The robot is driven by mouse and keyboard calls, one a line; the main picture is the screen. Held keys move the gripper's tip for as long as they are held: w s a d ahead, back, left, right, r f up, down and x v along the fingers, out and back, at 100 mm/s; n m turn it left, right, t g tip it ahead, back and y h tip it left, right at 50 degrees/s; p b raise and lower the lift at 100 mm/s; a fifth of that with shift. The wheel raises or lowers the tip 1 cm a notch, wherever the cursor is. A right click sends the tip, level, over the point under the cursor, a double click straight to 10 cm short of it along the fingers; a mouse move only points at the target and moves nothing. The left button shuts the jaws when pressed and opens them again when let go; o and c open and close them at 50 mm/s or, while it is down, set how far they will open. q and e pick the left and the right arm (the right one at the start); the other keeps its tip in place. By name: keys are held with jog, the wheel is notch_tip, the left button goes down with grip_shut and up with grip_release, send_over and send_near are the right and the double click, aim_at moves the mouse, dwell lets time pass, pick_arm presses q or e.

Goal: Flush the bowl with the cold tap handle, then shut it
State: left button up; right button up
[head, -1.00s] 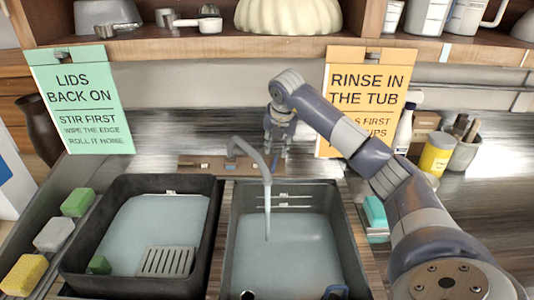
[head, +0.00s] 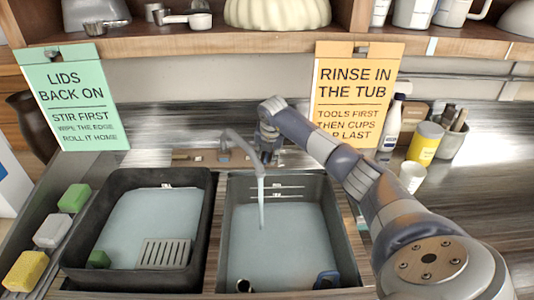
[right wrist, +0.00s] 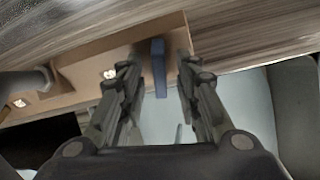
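The grey tap (head: 238,145) arches over the right-hand basin (head: 223,235), the bowl. A thin stream of water (head: 261,205) falls from its spout into the bluish water there. The cold tap handle, a blue upright lever, shows in the right wrist view (right wrist: 158,65). My right gripper (head: 268,156) is behind the basin, just right of the tap. In the right wrist view its two fingers (right wrist: 158,75) are apart, one on each side of the blue handle, with gaps visible. In the head view the handle is hidden behind the gripper. My left gripper is out of view.
A dark left basin (head: 70,245) holds water and a slatted rack (head: 165,253). Sponges (head: 52,230) lie at far left. A white cup (head: 411,177), yellow tin (head: 424,145) and white bottle (head: 391,122) stand at right. A shelf edge (head: 190,35) runs above.

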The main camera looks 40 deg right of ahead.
jog(key=shift+c, duration=0.2)
grip_shut()
jog(key=shift+n+g+b, duration=0.3)
jog(key=shift+n+b, duration=0.15)
jog(key=shift+n, duration=0.95)
jog(key=shift+o, duration=0.2)
grip_release()
